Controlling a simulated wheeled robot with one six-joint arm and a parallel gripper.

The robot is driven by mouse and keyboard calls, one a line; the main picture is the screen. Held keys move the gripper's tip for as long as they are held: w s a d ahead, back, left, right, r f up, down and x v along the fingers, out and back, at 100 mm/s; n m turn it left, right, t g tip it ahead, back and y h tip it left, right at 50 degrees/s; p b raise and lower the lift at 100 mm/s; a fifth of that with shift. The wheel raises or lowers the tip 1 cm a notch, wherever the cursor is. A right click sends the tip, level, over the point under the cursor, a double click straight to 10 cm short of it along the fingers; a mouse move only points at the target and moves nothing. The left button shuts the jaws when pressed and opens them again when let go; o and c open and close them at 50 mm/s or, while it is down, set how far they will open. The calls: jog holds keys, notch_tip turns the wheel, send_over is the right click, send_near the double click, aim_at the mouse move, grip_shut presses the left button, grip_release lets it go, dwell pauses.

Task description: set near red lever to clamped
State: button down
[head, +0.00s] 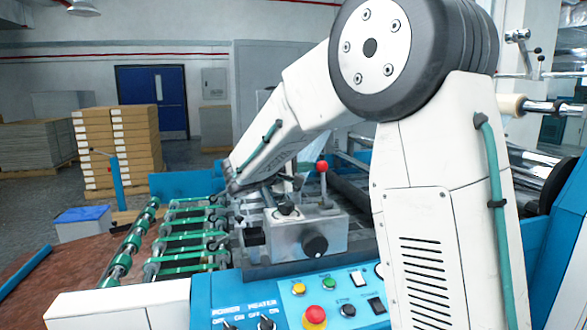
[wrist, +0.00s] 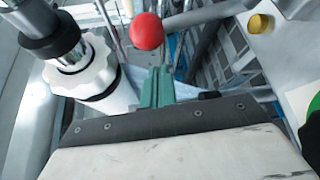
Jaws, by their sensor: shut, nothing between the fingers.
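The near red lever has a red ball knob (head: 322,166) on a thin metal stem and stands about upright on a grey machine block (head: 335,236) in the head view. Its knob (wrist: 146,31) also shows in the wrist view, at the top centre, just beyond and slightly left of my fingertips. My gripper (wrist: 158,72) has green fingers, which are shut together with nothing between them. They look apart from the knob, though the depth gap is hard to judge. In the head view my fingers are not clearly visible behind and below my arm.
A control panel (head: 290,290) with a red button (head: 314,317) lies in front of the block. Green-wheeled rollers (head: 185,240) are at its left. In the wrist view a white knurled collar (wrist: 85,72) is left of my fingers and a yellow knob (wrist: 259,23) is at right.

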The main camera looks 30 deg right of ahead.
jog(key=shift+s+a+r, duration=0.1)
jog(key=shift+s+r, duration=0.05)
jog(key=shift+s, duration=0.45)
jog(key=shift+s+a+r, duration=0.1)
jog(key=shift+s, duration=0.45)
jog(key=shift+s+r+m, duration=0.2)
jog(key=shift+s+m, duration=0.05)
jog(key=shift+m, duration=0.05)
